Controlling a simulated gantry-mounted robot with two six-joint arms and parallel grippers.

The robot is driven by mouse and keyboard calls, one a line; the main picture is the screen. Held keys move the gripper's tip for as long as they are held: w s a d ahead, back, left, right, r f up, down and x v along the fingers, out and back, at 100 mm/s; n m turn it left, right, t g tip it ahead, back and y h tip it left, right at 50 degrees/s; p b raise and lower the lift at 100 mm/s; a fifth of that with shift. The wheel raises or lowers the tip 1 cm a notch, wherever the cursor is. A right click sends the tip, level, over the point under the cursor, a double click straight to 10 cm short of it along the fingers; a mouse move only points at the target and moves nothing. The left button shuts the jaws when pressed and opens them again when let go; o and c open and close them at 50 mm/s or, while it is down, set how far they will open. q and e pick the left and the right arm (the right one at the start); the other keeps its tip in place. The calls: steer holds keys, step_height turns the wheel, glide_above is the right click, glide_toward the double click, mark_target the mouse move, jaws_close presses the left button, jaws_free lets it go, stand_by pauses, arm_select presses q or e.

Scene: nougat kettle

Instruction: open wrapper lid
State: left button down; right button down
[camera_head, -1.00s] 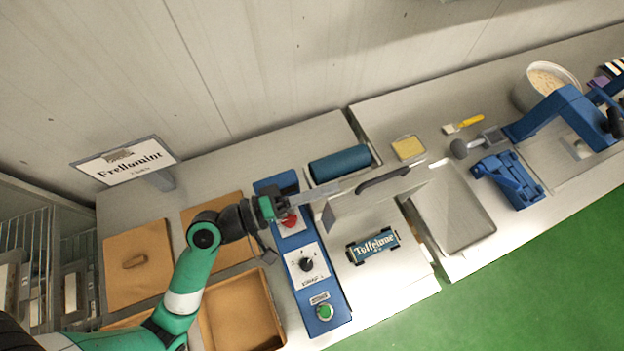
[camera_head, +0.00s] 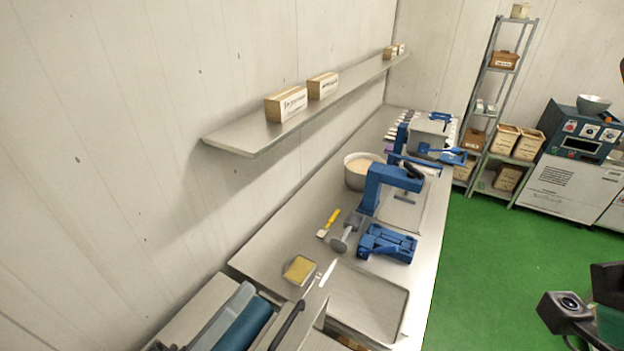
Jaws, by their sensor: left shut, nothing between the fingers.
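The wrapper's lid (camera_head: 310,314) shows only in part at the bottom edge, with its black bar handle (camera_head: 287,324) on it. The lid looks shut, but most of it is cut off. The wrapper's blue roller (camera_head: 243,326) lies left of it. A small dark piece at the bottom left edge may belong to my left gripper; its fingers cannot be made out.
A butter-coloured block in a small dish (camera_head: 299,270), a yellow-handled brush (camera_head: 330,222), a metal tray (camera_head: 367,303) and a blue device (camera_head: 388,243) occupy the bench. A white pot (camera_head: 352,180) stands behind. A wall shelf (camera_head: 240,138) overhangs. Green floor (camera_head: 485,260) is clear at right.

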arm_select(q)
steer(key=s+a+r+m+t+y+p, duration=0.1)
steer(key=a+r+t+y+p, duration=0.1)
steer(key=r, duration=1.1)
steer(key=s+a+r+m+t+y+p, duration=0.1)
steer(key=a+r+t+y+p, duration=0.2)
steer(key=r, duration=1)
steer(key=s+a+r+m+t+y+p, duration=0.1)
steer(key=a+r+t+y+p, duration=0.2)
steer(key=r, duration=1)
steer(key=t+y+p, duration=0.2)
steer(key=p, duration=0.3)
steer(key=shift+s+t+y, duration=0.2)
steer(key=shift+t+y, duration=0.1)
steer(key=c, duration=1.4)
jaws_free()
steer(key=shift+a, duration=0.1)
steer(key=o, duration=0.5)
steer(key=shift+f, duration=0.1)
steer(key=shift+o, duration=0.2)
steer(key=shift+m, duration=0.3)
